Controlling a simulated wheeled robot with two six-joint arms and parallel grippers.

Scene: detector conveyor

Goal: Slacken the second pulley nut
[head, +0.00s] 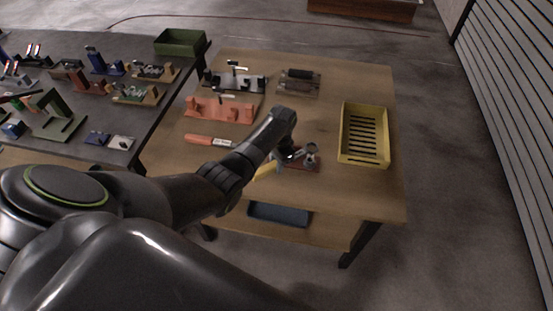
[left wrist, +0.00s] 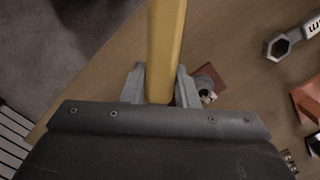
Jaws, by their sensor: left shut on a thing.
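My left gripper (head: 283,155) is low over the wooden table and shut on a yellow handle (head: 266,170). In the left wrist view the handle (left wrist: 165,45) stands between the two grey fingers (left wrist: 160,88); the tool's far end cannot be made out. Just right of the gripper, a small fixture with a grey round part (head: 311,150) stands on a dark red base; this looks like the pulley. Its reddish base (left wrist: 213,75) and grey part show partly behind the right finger in the left wrist view. I cannot make out the second nut. My right gripper is not in view.
A yellow slotted tray (head: 345,153) stands at the right. An orange tool with a white label (head: 208,141) lies left. A salmon fixture (head: 220,110) and black fixtures stand behind. A blue bin (head: 280,214) sits below the tabletop. The table's front right is clear.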

